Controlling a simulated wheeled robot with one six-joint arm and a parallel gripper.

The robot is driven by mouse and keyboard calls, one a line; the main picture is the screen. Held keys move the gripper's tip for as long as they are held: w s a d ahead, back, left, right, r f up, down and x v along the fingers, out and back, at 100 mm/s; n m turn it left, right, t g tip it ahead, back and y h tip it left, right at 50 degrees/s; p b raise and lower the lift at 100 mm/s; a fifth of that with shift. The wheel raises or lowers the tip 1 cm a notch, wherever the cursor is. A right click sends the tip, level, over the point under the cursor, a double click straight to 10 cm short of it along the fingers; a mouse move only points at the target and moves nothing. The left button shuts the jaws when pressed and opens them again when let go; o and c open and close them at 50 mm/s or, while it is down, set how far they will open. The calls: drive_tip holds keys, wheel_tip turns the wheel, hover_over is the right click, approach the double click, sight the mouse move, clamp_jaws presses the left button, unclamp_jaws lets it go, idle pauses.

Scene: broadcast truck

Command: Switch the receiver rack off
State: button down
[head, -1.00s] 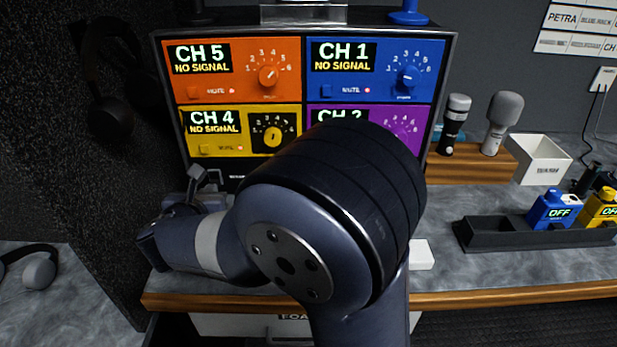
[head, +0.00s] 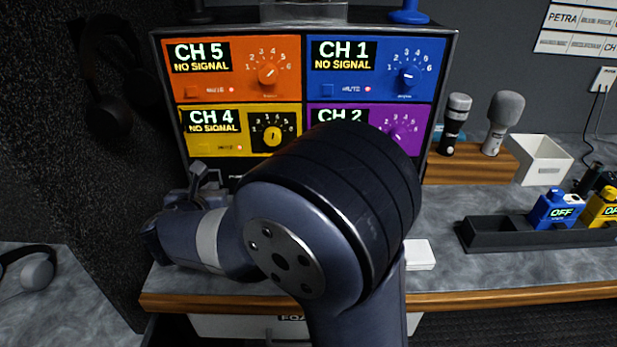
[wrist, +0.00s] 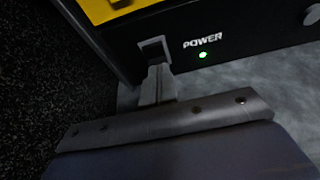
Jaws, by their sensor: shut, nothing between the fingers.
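The receiver rack (head: 304,70) stands on the counter with orange, blue, yellow and purple panels. CH 5 and CH 1 read NO SIGNAL, as does CH 4; the purple CH 2 panel is partly hidden by my arm. In the wrist view, the black lower strip of the rack (wrist: 250,38) bears the word POWER and a lit green lamp (wrist: 203,55). A power switch (wrist: 152,47) sits left of the word. My gripper (wrist: 158,72) is shut and empty, its tips right at the switch's lower edge; I cannot tell whether they touch. The head view shows my gripper (head: 203,174) at the rack's lower left.
A dark wall (head: 70,170) stands close at the left. To the right are two microphones (head: 503,120), a white bin (head: 542,160) and a black tray (head: 490,236) with blue and yellow packs reading OFF. A white block (head: 420,254) lies on the counter.

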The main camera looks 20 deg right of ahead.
drive_tip(key=shift+w+f, duration=0.1)
drive_tip(key=shift+w, duration=0.1)
drive_tip(key=shift+v, duration=3.45)
drive_tip(key=shift+s, duration=0.1)
drive_tip(key=x, duration=0.7)
